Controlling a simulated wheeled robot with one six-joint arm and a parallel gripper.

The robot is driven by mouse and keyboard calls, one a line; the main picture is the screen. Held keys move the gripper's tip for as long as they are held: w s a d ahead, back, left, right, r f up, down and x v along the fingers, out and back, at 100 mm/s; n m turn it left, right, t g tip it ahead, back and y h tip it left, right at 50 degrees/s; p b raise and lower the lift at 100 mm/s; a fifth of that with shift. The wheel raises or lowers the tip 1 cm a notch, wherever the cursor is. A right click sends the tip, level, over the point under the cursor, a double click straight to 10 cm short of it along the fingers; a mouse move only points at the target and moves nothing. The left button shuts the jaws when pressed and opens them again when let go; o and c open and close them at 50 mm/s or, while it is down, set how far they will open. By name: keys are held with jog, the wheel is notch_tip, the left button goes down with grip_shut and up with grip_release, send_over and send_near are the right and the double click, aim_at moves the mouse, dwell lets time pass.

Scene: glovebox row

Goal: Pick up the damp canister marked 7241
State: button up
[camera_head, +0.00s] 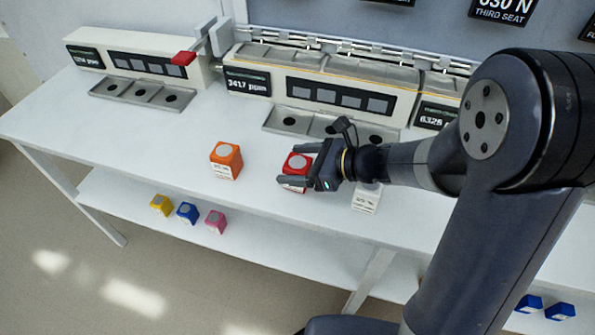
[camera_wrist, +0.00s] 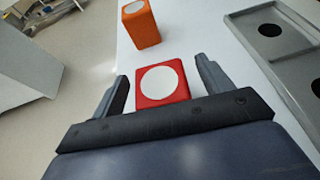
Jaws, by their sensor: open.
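A red canister (camera_head: 292,170) with a pale round top stands upright near the front of the white bench. My gripper (camera_head: 303,166) is open, with one finger on either side of it. The wrist view shows the same red canister (camera_wrist: 162,84) between the two spread fingers, with small gaps beside it. An orange canister (camera_head: 226,160) stands to its left, and a white canister (camera_head: 366,197) stands to its right, partly behind my arm. The labels are too small to read, so I cannot tell which is 7241 or whether any is damp.
Grey trays with round wells (camera_head: 144,94) sit before instrument housings (camera_head: 140,58) at the back of the bench (camera_head: 125,150).

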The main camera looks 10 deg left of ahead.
jog(key=c, duration=1.1)
jog(key=shift+r, duration=0.1)
